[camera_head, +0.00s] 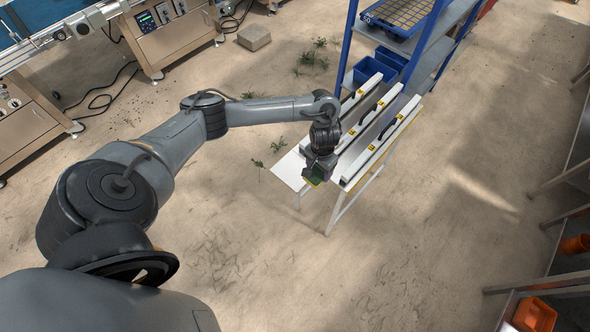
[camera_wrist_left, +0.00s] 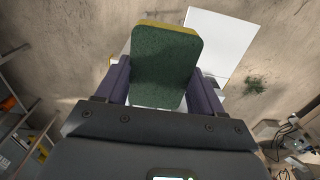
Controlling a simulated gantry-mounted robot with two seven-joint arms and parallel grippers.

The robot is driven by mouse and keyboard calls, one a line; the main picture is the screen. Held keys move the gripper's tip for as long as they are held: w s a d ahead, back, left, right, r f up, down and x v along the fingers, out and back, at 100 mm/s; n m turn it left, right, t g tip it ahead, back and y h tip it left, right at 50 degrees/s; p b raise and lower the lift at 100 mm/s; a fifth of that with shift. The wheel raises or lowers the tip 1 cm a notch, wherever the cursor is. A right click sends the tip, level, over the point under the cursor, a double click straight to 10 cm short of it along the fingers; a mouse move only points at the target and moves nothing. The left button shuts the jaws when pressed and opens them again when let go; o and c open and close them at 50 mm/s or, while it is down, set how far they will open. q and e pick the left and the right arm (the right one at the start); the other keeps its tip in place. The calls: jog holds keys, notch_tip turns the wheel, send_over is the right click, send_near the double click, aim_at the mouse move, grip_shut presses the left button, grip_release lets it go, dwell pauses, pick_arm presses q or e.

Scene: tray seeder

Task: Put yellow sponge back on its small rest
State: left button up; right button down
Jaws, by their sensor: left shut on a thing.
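The sponge (camera_wrist_left: 163,66) has a dark green face and a yellow edge. It is between the two fingers of my left gripper (camera_wrist_left: 160,85), which is shut on it. In the head view the sponge (camera_head: 314,177) is a small green and yellow patch under my left gripper (camera_head: 317,170), at the front end of a narrow white table (camera_head: 290,172). I cannot tell whether the sponge touches the table. I cannot make out the small rest. My right gripper is in neither view.
Several long white bars (camera_head: 384,141) with black handles lie along the table, just right of my left gripper. A blue shelf rack (camera_head: 428,50) with blue bins (camera_head: 374,68) stands behind. Orange containers (camera_head: 534,315) are at the lower right. The floor at the front is open.

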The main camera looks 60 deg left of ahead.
pick_arm(q)
jog(key=s+a+f+b, duration=0.1)
jog(key=a+f, duration=0.1)
jog(key=a, duration=0.1)
jog(key=s+a+f+b, duration=0.1)
jog(key=a+f+b, duration=0.1)
jog(key=a, duration=0.1)
jog(key=s+a+f+b, duration=0.1)
jog(key=a+f+b, duration=0.1)
jog(key=a, duration=0.2)
jog(key=shift+a+f, duration=0.1)
jog(key=shift+f, duration=0.3)
jog(key=shift+a+f, duration=0.25)
jog(key=shift+a, duration=0.25)
jog(key=shift+f+b, duration=0.9)
jog(key=shift+f, duration=1.1)
jog(key=shift+f, duration=0.1)
jog(key=o, duration=0.9)
jog(key=shift+o, duration=0.2)
